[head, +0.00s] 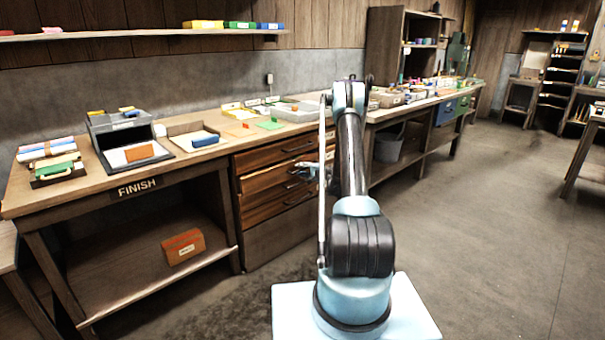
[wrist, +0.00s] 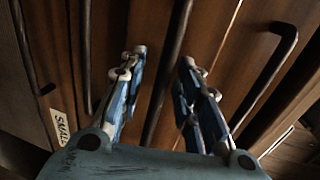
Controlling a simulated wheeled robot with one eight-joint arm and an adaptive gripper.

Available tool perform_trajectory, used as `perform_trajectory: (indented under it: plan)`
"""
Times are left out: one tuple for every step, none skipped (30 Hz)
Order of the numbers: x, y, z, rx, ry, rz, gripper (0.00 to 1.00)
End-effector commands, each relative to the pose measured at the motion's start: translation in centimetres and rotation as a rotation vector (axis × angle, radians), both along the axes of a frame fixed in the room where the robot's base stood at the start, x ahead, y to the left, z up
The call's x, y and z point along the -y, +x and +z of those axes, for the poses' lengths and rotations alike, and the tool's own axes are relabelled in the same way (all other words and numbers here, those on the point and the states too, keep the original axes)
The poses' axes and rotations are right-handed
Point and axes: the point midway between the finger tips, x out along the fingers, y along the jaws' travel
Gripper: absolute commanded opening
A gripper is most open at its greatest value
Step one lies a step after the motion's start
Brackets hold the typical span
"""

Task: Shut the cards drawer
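A wooden drawer unit (head: 262,184) with dark bar handles stands under the workbench. No label reading "cards" can be made out, so I cannot tell which drawer is the cards drawer or how far it stands out. My gripper (head: 310,171) is in front of the drawer fronts, partly hidden by my arm in the head view. In the wrist view my gripper (wrist: 158,80) is open, its two blue fingers apart. A dark bar (wrist: 169,75) shows between them; contact cannot be told. A bar handle (wrist: 268,75) is at the right, and a label starting "SMALL" (wrist: 62,130) at the left.
The workbench top (head: 225,122) holds a grey box (head: 120,135), trays and stacked items. An orange-brown box (head: 183,247) lies on the shelf below, left of the drawers. A grey bin (head: 388,147) stands under the bench further right. The floor at the right is clear.

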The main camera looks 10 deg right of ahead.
Motion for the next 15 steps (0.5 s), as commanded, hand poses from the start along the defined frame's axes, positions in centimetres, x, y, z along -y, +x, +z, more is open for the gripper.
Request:
perform_trajectory:
  plan:
    - [0.0, 0.0, 0.0, 0.0, 0.0, 0.0, 0.31]
    - [0.01, -0.01, 0.0, 0.0, 0.0, 0.0, 0.31]
    - [0.01, -0.01, -0.01, 0.0, 0.0, 0.0, 0.31]
    - [0.01, -0.02, -0.01, 0.0, 0.0, 0.0, 0.31]
    - [0.01, -0.02, -0.01, 0.0, 0.0, 0.0, 0.24]
    - [0.02, -0.03, 0.0, 0.0, 0.0, 0.0, 0.15]
    - [0.02, -0.03, 0.0, 0.0, 0.0, 0.0, 0.08]
    - [0.02, -0.03, 0.0, 0.0, 0.0, 0.0, 0.01]
    - [0.03, -0.02, -0.01, 0.0, 0.0, 0.0, 0.0]
    - [0.02, -0.03, -0.01, 0.0, 0.0, 0.0, 0.0]
    - [0.02, -0.03, -0.02, 0.0, 0.0, 0.0, 0.0]
    - [0.02, -0.03, -0.03, -0.001, -0.001, 0.0, 0.0]
    - [0.02, -0.03, -0.03, -0.001, -0.001, 0.0, 0.0]
    - [0.01, -0.02, -0.05, -0.001, -0.001, 0.0, 0.0]
    - [-0.06, 0.06, -0.05, -0.001, 0.0, 0.001, 0.0]
